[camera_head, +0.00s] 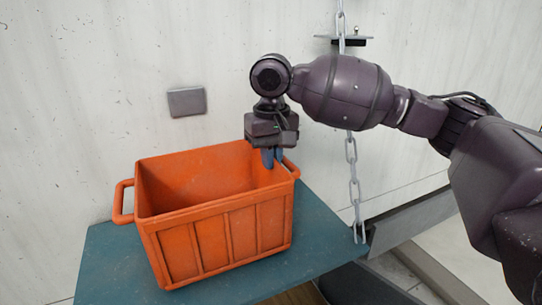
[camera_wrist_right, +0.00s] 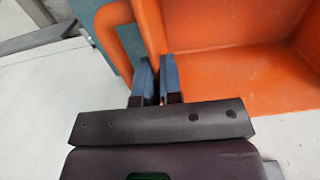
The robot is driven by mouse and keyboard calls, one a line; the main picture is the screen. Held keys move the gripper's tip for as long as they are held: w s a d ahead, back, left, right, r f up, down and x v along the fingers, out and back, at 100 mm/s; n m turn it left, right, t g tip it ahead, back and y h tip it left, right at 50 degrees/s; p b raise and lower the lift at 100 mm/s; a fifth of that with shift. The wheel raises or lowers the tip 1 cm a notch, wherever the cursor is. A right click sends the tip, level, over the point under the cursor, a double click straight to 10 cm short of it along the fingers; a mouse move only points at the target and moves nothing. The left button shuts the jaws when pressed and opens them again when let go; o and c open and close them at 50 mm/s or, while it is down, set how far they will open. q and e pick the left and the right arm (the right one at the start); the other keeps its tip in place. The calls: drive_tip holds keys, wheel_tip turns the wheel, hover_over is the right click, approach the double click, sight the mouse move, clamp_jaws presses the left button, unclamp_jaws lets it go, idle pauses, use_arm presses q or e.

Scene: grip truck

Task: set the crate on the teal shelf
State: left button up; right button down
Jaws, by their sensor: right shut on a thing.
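The orange crate (camera_head: 218,243) is upright over the teal shelf (camera_head: 320,240), and its base appears to rest on the board. It is empty inside, with a loop handle at each end. My right gripper (camera_head: 270,158) comes down from above at the crate's right end, its blue fingers shut on the end wall's rim beside the handle. In the right wrist view the fingers (camera_wrist_right: 158,75) are close together at the orange rim (camera_wrist_right: 150,25), with the crate's inside to the right. My left gripper is not in view.
A chain (camera_head: 352,180) hangs from a wall bracket (camera_head: 343,41) to the shelf's right corner. A grey plate (camera_head: 187,101) is on the pale wall behind. Bare shelf shows right of the crate and along its front. A grey beam (camera_head: 415,222) lies beyond the shelf's right end.

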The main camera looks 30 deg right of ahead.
drive_tip(key=shift+a, duration=0.1)
drive_tip(key=c, duration=1.3)
unclamp_jaws()
wheel_tip(320, 180, up, 12)
drive_tip(key=shift+r+b, duration=0.1)
drive_tip(key=shift+b, duration=0.4)
